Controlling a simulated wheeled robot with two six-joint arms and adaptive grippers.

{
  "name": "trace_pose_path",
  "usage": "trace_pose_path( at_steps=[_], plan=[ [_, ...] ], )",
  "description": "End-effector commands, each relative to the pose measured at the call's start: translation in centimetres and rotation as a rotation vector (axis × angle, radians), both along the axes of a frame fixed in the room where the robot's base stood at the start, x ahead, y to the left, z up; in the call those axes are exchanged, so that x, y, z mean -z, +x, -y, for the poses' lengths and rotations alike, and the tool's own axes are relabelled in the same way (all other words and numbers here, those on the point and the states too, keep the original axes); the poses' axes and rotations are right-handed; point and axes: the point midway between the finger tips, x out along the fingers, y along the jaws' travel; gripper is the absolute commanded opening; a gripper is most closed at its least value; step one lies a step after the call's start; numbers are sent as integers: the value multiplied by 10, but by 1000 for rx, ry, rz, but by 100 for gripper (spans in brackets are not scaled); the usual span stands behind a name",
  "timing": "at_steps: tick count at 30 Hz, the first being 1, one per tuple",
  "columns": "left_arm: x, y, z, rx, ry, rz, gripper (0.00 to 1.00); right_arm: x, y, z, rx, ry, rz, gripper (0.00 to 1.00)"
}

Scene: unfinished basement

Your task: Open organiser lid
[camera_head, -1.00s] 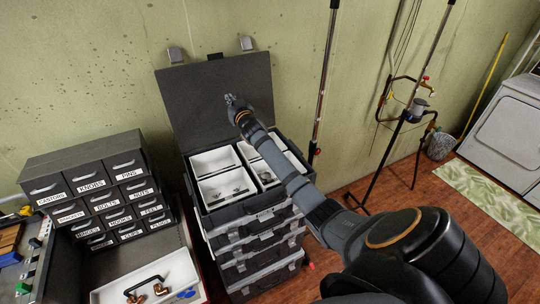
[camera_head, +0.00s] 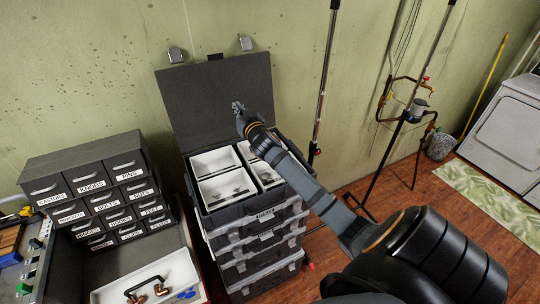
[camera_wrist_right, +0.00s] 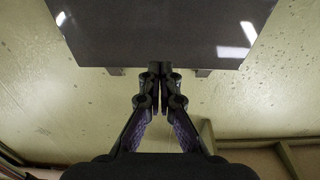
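The organiser (camera_head: 250,216) is a dark stacked case with its lid (camera_head: 200,98) standing open, upright against the wall behind it. White bins (camera_head: 222,185) with small parts show inside its top. My right gripper (camera_head: 238,106) is in front of the lid's inner face, above the bins. In the right wrist view my right gripper (camera_wrist_right: 161,72) has its fingers together with nothing visible between them, and the dark lid (camera_wrist_right: 150,35) fills the top of that view. Whether the fingertips touch the lid I cannot tell. My left gripper is not in view.
A labelled drawer cabinet (camera_head: 100,190) stands left of the organiser. In front of it is a white tray (camera_head: 150,276) with a dark handle-like piece and blue bits. A thin pole (camera_head: 325,80) and a pipe stand (camera_head: 410,110) stand on the right, with a white appliance (camera_head: 505,130) beyond.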

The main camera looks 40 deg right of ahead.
Motion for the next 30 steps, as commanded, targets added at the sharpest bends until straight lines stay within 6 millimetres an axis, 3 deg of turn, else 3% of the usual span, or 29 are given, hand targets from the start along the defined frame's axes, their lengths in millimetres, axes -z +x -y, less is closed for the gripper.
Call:
trace_pose_path(
  at_steps=[12, 25, 30],
  plan=[
    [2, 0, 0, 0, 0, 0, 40, -3, -31, -8, -1, -1, -1, 0],
    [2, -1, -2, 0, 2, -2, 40, -4, -37, -10, 0, -1, -2, 0],
    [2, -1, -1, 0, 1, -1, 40, -3, -67, -18, -3, -9, -6, 0]
  ],
)
